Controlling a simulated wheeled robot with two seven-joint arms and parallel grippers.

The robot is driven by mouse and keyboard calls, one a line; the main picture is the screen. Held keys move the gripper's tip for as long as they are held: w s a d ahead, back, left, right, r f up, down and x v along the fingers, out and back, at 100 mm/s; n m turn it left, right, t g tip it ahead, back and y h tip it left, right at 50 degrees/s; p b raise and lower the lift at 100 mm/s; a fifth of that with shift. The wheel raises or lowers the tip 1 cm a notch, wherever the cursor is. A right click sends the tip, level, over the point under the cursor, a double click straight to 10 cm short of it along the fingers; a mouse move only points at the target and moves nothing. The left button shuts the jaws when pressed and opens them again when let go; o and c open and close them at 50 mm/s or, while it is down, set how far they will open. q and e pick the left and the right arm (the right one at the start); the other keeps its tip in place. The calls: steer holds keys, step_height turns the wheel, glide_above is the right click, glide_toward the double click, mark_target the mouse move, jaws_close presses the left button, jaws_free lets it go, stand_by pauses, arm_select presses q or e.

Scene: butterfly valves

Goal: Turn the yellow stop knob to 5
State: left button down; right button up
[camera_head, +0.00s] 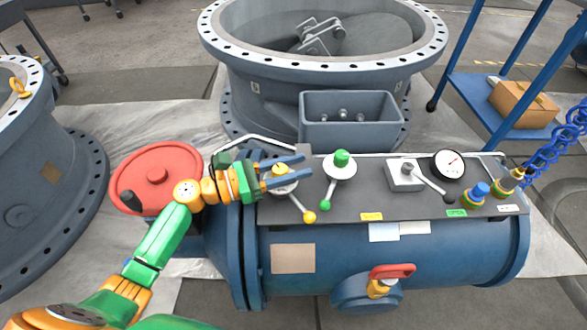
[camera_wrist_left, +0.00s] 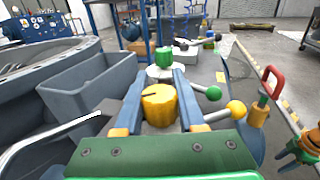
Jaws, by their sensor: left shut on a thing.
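The yellow stop knob (camera_head: 279,169) sits on a round pale plate at the left end of the grey panel (camera_head: 340,205). A lever with a yellow ball (camera_head: 309,217) comes out from under it. My left gripper (camera_head: 305,167) reaches in from the left, its two blue fingers on either side of the knob, shut on it. In the left wrist view the knob (camera_wrist_left: 160,105) stands between the fingers, with a dark mark on its top toward the left. No scale numbers are readable.
A green knob (camera_head: 341,158) with a green-ball lever stands just right of the yellow one. Farther right are a grey lever box (camera_head: 405,176), a gauge (camera_head: 448,164) and a blue knob (camera_head: 481,191). A red handwheel (camera_head: 157,174) lies behind my left wrist; a grey bin (camera_head: 351,120) stands behind.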

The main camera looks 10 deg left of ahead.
arm_select(q)
steer(key=shift+m+g, duration=0.3)
steer(key=shift+g, duration=0.1)
steer(key=c, duration=0.5)
jaws_free()
